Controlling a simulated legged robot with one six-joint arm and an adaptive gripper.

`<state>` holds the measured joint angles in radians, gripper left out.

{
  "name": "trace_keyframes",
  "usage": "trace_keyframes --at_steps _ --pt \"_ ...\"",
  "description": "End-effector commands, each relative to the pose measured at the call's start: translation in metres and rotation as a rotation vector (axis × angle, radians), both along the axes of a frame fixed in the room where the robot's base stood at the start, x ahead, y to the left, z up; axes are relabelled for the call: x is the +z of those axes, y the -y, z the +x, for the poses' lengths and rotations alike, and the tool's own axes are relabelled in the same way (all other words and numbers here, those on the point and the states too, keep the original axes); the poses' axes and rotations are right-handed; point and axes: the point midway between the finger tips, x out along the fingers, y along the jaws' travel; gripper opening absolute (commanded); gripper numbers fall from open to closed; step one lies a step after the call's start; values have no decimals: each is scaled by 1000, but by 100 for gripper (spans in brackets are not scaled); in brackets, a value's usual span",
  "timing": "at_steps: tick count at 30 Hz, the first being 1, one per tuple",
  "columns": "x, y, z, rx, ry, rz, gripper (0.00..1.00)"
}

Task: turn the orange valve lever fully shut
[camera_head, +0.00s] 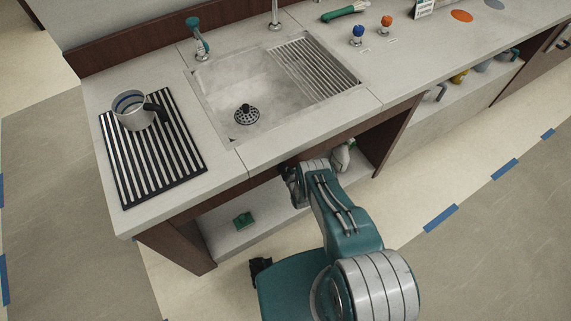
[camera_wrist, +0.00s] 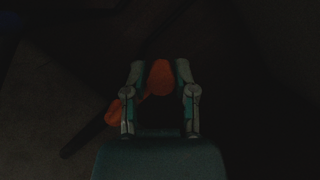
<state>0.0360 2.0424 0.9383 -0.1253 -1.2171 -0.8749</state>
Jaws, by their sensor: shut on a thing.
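In the dark wrist view, my gripper (camera_wrist: 160,72) is shut on an orange piece that looks like the valve lever (camera_wrist: 160,80), held between its two fingers. A second orange part (camera_wrist: 113,112) shows just outside the left finger; I cannot tell whether it joins the first. The valve body is lost in the dark, and the lever's angle to its pipe cannot be read. In the head view my arm reaches under the counter below the sink, and its wrist and the counter hide the lever and fingers.
A green item (camera_head: 243,219) lies on the low shelf, and a white object (camera_head: 343,158) stands right of my wrist. A mug (camera_head: 130,110) sits on a striped mat (camera_head: 181,172).

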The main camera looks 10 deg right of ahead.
Motion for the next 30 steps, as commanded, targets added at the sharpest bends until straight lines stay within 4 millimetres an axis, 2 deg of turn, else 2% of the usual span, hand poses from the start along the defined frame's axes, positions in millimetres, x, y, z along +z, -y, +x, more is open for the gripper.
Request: trace_keyframes --at_steps 6,17,30 --pt "3 14 5 -5 5 0 7" --pt "5 16 7 -6 8 1 7" --pt "14 35 14 -5 10 1 7"
